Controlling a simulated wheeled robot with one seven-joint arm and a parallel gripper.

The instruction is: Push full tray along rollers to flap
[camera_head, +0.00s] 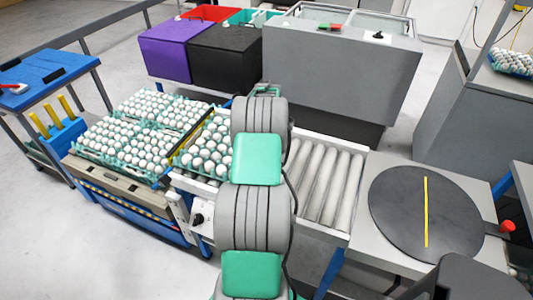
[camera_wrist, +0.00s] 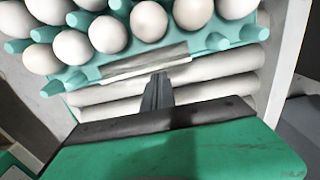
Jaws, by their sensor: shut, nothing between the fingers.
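A teal tray (camera_head: 181,164) full of white eggs sits at the left end of the rollers (camera_head: 325,178) in the head view, partly behind my arm. In the wrist view the tray's near edge (camera_wrist: 215,42) crosses the top, with eggs in its cups and a pale strip along the edge. My gripper (camera_wrist: 158,78) is shut and empty, its fingertips close to the middle of that edge. I cannot tell whether they touch it. My arm hides the gripper in the head view. I cannot pick out the flap with certainty.
More egg-filled trays (camera_head: 103,153) stand on a cart left of the rollers, past a yellow strip. A black turntable (camera_head: 420,212) lies right of the bare rollers. A grey machine (camera_head: 330,60) and purple (camera_head: 180,50) and black boxes (camera_head: 226,58) stand behind.

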